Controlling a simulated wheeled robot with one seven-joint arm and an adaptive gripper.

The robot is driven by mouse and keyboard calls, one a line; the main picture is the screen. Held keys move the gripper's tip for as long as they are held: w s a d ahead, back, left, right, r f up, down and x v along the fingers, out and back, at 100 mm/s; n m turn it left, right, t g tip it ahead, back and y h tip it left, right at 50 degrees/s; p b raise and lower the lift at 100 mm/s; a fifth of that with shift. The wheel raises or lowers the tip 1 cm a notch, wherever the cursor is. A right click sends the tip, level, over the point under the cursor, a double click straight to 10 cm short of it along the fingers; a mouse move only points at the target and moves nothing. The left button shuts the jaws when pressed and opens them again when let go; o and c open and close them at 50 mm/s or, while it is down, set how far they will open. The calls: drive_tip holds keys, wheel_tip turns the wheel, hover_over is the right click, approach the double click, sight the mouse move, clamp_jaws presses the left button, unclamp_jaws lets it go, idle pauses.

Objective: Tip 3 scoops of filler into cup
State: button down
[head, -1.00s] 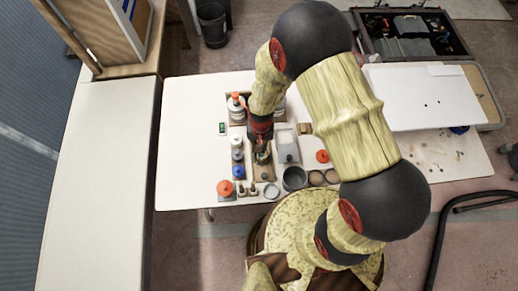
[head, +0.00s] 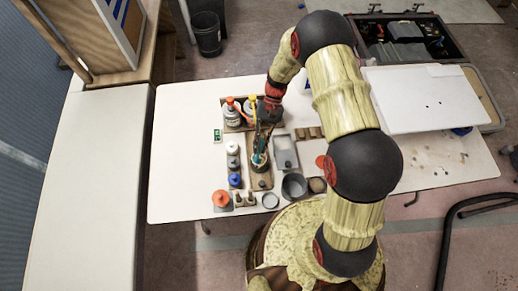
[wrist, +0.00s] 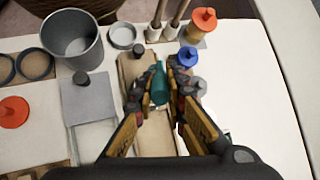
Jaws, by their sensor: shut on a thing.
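My gripper (wrist: 168,85) is shut on a teal handle (wrist: 159,84), which looks like the scoop's. In the head view the gripper (head: 268,112) is above the table's middle, with the teal piece (head: 259,158) below it. The scoop's bowl cannot be made out. A grey open cup (head: 294,186) stands at the table's near edge; in the wrist view it is upper left (wrist: 73,38) and its visible inside looks empty. A grey lidded box (head: 284,153) with a dark knob sits right of the gripper in the head view. Which vessel holds filler is unclear.
Capped bottles (head: 233,160) stand in a row left of the gripper. Larger bottles (head: 233,116) stand in a wooden rack behind. An orange-capped jar (head: 221,199) is front left. A shallow round lid (head: 270,201) lies beside the cup. The table's left side (head: 180,150) is clear.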

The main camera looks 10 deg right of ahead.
drive_tip(key=shift+w+d+f+g+y+b, duration=0.25)
drive_tip(key=shift+w+g+y+b, duration=0.15)
drive_tip(key=shift+g+b, duration=0.3)
drive_tip(key=shift+w+d+f+g+y+b, duration=0.25)
drive_tip(key=shift+w+g+y+b, duration=0.1)
drive_tip(key=shift+g+b, duration=0.35)
drive_tip(key=shift+w, duration=0.1)
drive_tip(key=shift+r, duration=0.1)
drive_tip(key=shift+y+b, duration=0.25)
drive_tip(key=shift+b, duration=0.1)
